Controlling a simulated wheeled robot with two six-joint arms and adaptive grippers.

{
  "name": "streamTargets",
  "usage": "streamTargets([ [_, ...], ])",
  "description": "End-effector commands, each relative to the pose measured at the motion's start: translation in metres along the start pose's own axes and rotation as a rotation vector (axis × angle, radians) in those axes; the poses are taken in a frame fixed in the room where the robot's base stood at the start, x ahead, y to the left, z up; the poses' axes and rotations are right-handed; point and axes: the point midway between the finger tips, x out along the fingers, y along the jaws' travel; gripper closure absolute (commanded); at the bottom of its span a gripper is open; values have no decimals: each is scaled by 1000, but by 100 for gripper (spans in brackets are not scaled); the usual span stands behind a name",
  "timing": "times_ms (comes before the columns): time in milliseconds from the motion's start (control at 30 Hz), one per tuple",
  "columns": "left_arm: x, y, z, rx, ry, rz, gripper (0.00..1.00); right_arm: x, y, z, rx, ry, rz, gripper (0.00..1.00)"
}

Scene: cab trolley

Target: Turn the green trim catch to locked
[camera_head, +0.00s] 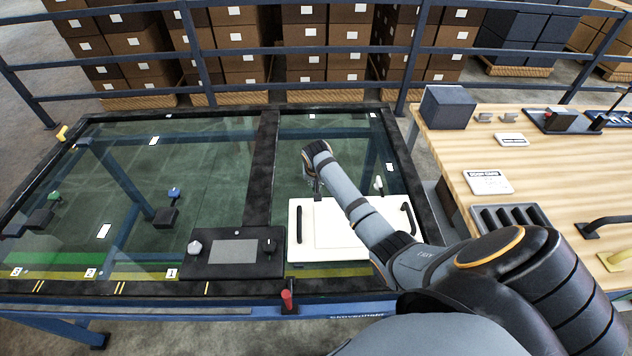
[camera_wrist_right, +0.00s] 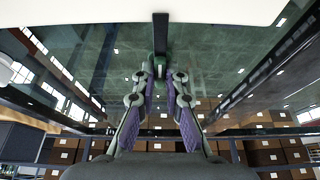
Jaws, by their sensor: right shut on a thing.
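My right arm reaches over the glass-topped surface to the back edge of a white panel (camera_head: 309,254). In the right wrist view, my right gripper (camera_wrist_right: 160,76) is shut on a dark catch bar (camera_wrist_right: 160,32) with a green part near the fingertips. The bar hangs from the white panel's edge. I take this to be the green trim catch; its exact turn cannot be read, and my wrist mostly hides it in the head view. Another green knob (camera_head: 54,196) sits by a dark block at the far left. My left gripper is not in view.
A dark box with a grey screen (camera_head: 233,251) and knobs stands left of the panel. A blue knob (camera_head: 174,191) sits on a dark block behind it. A wooden table (camera_head: 560,170) with a dark box and trays is at right. Blue railings (camera_head: 240,90) run behind.

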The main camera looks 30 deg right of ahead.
Motion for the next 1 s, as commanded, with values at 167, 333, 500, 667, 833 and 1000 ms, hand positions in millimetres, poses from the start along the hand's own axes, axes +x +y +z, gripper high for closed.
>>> streamTargets([
  [167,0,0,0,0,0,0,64,-1,0,-1,1,3,-1,70],
  [333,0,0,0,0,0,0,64,0,0,-1,0,2,-1,66],
  [500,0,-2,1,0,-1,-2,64,-2,0,-1,-1,2,-1,66],
  [667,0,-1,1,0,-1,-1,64,-24,0,-1,-1,5,-2,66],
  [833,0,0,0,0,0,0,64,-67,0,-1,-2,5,-1,66],
  [1000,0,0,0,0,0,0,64,-102,0,-1,0,4,-2,66],
])
